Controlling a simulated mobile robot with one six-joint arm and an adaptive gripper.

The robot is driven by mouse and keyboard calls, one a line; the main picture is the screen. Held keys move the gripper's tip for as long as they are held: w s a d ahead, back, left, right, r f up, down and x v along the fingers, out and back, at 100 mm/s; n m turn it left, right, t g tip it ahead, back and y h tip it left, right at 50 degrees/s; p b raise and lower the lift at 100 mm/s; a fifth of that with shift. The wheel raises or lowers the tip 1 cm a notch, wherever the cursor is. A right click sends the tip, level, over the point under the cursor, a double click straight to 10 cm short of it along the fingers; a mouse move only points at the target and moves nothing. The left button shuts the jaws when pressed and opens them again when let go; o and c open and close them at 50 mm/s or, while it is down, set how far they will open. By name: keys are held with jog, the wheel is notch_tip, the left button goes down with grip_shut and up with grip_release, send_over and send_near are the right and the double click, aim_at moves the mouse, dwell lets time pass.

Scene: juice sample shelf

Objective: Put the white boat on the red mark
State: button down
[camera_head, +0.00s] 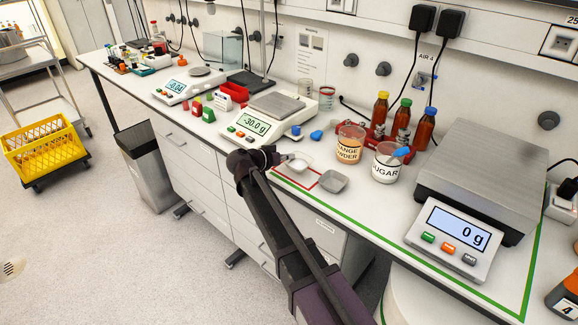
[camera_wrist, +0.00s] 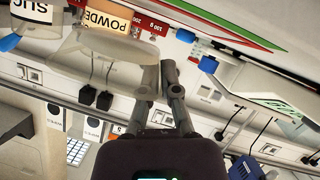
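The white boat (camera_head: 298,163) is a shallow pale dish at the tip of my gripper (camera_head: 284,157) in the head view. In the wrist view the boat (camera_wrist: 103,43) lies left of the fingertips, its edge meeting them. My gripper (camera_wrist: 161,66) has its fingers close together and appears shut on the boat's rim. The red mark (camera_head: 309,187) is a red outline on the white bench top, partly hidden by my arm and the boat. The boat appears over or beside its far part; its exact height is unclear.
A grey boat (camera_head: 333,181) sits just right of the outline. The orange powder jar (camera_head: 350,144) and sugar jar (camera_head: 387,163) stand behind it. A balance (camera_head: 262,118) is at the back left, a larger scale (camera_head: 470,185) at right. A green line (camera_head: 400,258) runs along the front edge.

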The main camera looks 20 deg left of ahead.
jog(key=shift+f+b, duration=0.95)
jog(key=shift+f, duration=0.3)
jog(key=shift+f, duration=0.15)
jog(key=c, duration=0.8)
grip_release()
jog(key=shift+r, duration=0.2)
jog(key=shift+s+a+r, duration=0.1)
jog(key=shift+s+a, duration=0.05)
jog(key=shift+s, duration=0.1)
jog(key=p+v, duration=0.4)
jog(key=v, duration=0.7)
jog(key=shift+s, duration=0.2)
